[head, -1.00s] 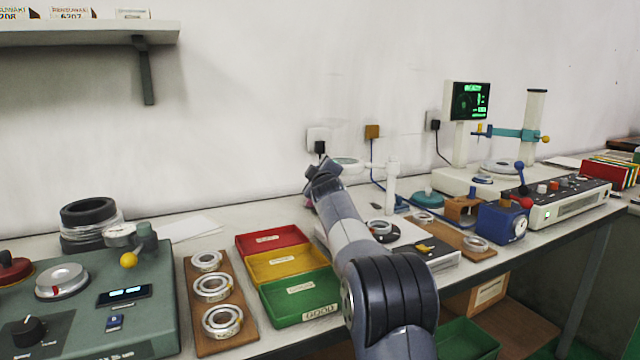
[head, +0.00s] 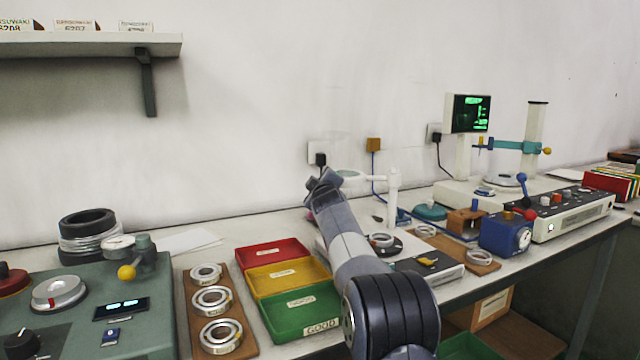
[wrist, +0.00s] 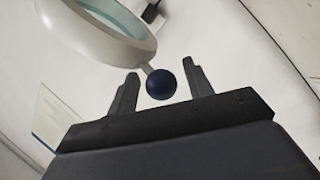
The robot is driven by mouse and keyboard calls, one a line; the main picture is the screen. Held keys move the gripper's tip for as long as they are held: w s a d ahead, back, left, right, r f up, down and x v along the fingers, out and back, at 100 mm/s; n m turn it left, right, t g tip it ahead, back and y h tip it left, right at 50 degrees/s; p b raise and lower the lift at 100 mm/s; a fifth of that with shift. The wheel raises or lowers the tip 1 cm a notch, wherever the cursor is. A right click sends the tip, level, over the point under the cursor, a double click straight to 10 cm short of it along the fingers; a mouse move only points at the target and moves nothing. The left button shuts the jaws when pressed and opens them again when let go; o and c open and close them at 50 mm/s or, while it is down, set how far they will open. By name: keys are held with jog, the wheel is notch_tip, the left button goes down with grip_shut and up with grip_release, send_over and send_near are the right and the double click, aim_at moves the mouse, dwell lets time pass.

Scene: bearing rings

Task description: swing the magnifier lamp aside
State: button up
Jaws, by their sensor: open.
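The magnifier lamp (head: 394,195) stands on the bench as a white post with a side arm and a round lens head, partly hidden behind my arm in the head view. In the wrist view, its white ring head (wrist: 112,38) with a pale lens fills the upper left. A dark blue ball knob (wrist: 161,84) on a short stem sticks out from the ring. My gripper (wrist: 160,68) is open, with the knob between its two fingers and a visible gap on each side. In the head view my fingers are hidden by my wrist.
Red, yellow and green trays (head: 306,315) lie left of my arm, beside a wooden board (head: 190,340) with bearing rings. A ring on a dark round base (head: 400,246) sits near the lamp post. A blue box (head: 505,238) and a tester (head: 575,210) stand to the right.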

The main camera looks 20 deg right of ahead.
jog(key=shift+s, duration=0.1)
jog(key=shift+s+a+f+b, duration=0.15)
jog(key=shift+s+b, duration=0.45)
jog(key=s+a+b, duration=0.1)
jog(key=s+b, duration=0.3)
jog(key=s, duration=0.5)
jog(key=shift+s+a, duration=0.15)
jog(key=shift+a, duration=0.15)
jog(key=shift+o, duration=0.3)
dwell(0.6)
